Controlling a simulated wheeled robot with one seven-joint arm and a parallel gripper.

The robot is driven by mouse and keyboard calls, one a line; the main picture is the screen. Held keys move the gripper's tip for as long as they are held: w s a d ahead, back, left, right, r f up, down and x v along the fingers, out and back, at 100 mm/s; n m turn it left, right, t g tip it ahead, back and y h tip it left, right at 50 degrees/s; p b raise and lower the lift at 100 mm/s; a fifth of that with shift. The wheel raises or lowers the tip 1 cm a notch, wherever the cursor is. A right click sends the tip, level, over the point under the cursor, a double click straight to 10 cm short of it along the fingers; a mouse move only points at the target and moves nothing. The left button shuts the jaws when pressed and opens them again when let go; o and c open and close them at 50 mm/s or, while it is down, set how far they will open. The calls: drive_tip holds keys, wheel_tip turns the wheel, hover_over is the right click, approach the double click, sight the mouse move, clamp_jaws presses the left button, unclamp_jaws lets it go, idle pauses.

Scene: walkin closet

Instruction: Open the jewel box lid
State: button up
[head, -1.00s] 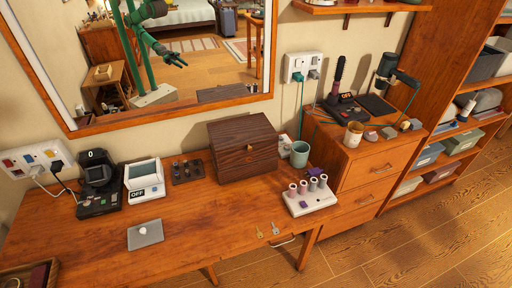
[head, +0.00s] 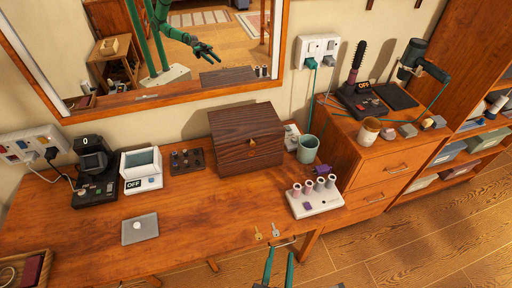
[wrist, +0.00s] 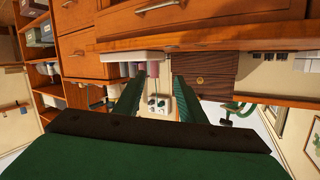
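The jewel box (head: 247,140) is a dark brown wooden box with a small brass knob on its front. It stands on the wooden table against the wall, below the mirror, and its lid is closed. It also shows in the wrist view (wrist: 206,75), where the picture is upside down. My gripper (head: 279,262) shows at the bottom edge of the head view, in front of the table and well short of the box. Its two green fingers are apart with nothing between them, also in the wrist view (wrist: 152,92).
A white stand with several rollers (head: 314,200) and a green cup (head: 307,149) are right of the box. A grey plate (head: 140,229) lies left. The table directly before the box is clear.

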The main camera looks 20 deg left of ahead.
drive_tip(key=w+a+r+n+y, duration=0.1)
drive_tip(key=w+a+r+y, duration=0.15)
drive_tip(key=w, duration=0.35)
drive_tip(key=w+a+r+n+y, duration=0.1)
drive_tip(key=w+a+r, duration=0.15)
drive_tip(key=w, duration=0.35)
drive_tip(key=n+y, duration=0.3)
drive_tip(key=y, duration=0.2)
approach(253, 145)
drive_tip(key=x, duration=0.8)
drive_tip(key=shift+w+a, duration=0.15)
drive_tip(key=shift+w, duration=0.25)
drive_tip(key=shift+r, duration=0.1)
clamp_jaws()
